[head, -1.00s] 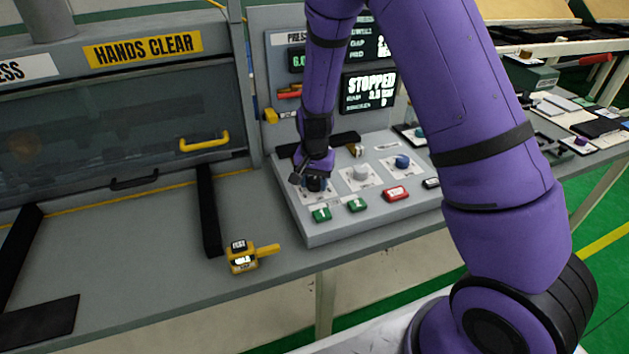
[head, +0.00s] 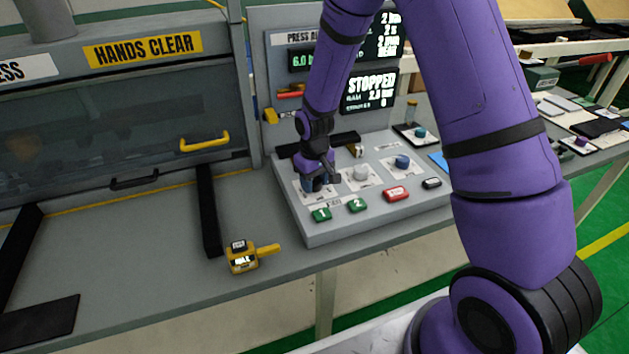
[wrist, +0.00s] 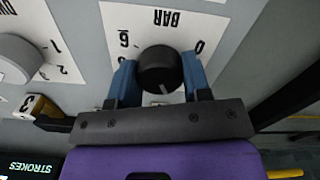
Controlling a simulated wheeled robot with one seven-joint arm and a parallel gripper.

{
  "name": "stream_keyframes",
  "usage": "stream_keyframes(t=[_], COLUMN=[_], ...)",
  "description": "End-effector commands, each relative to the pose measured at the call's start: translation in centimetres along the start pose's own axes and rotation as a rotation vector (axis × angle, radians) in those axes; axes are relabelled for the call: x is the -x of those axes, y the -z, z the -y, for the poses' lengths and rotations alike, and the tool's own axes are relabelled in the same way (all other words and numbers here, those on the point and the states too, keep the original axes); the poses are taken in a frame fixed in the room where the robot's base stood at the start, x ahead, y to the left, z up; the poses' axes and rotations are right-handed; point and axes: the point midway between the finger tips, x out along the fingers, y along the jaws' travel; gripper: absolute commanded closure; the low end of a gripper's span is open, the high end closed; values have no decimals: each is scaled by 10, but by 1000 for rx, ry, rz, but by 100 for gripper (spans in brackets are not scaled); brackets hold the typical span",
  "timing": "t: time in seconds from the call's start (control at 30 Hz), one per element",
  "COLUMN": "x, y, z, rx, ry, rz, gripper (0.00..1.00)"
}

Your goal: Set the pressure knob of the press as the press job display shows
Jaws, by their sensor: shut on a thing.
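The pressure knob (wrist: 158,68) is a round black knob on a white plate (wrist: 118,25) marked BAR, with 6 and 0 visible upside down in the wrist view. A pale pointer line shows on its lower edge there. My gripper (wrist: 158,78) is shut on the knob, one blue finger on each side. In the head view my gripper (head: 318,184) hides most of the knob at the left of the control panel (head: 380,222). The press job display (head: 388,38) is partly hidden by my arm. A display below it (head: 369,92) reads STOPPED, with small lines under it.
A grey knob (head: 360,173) and a blue knob (head: 402,161) sit to the right of my gripper. Green buttons (head: 321,214) and a red button (head: 395,194) lie along the panel's front.

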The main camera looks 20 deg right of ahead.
Motion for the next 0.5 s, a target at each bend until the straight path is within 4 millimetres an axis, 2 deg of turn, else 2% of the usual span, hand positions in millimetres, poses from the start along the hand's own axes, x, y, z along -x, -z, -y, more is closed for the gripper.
stream_keyframes(t=[0.2, 0.5], x=[0, 0], y=[1, 0], z=[0, -1], rx=[139, 243], ry=[0, 0], rz=[-2, -1], gripper=[79, 79])
